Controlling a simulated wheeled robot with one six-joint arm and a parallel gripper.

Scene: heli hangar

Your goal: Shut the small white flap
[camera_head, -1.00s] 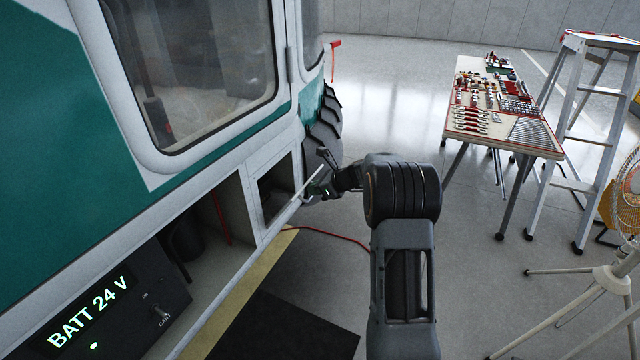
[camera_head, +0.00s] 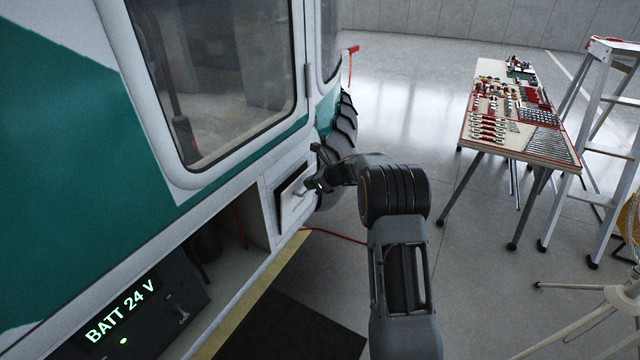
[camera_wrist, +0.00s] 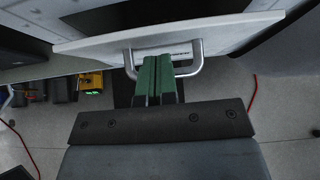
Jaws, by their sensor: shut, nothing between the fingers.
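The small white flap (camera_head: 296,204) is on the side of the white and green cabin, beside the open bay. It is hinged low and stands tilted outward, with a dark gap (camera_head: 291,182) along its upper edge. In the wrist view the flap (camera_wrist: 230,35) shows at a slant, with a U-shaped metal handle (camera_wrist: 196,60) on its outer face. My gripper (camera_head: 314,186) is at the flap's outer side. Its green fingers (camera_wrist: 157,62) are shut and empty, and overlap the middle of the handle. I cannot tell whether they touch the flap.
A black panel reading "BATT 24 V" (camera_head: 130,312) sits in the open bay at left. A tool table (camera_head: 520,138), a stepladder (camera_head: 590,150) and a fan stand (camera_head: 590,310) are at right. A red cable (camera_head: 335,235) lies on the floor.

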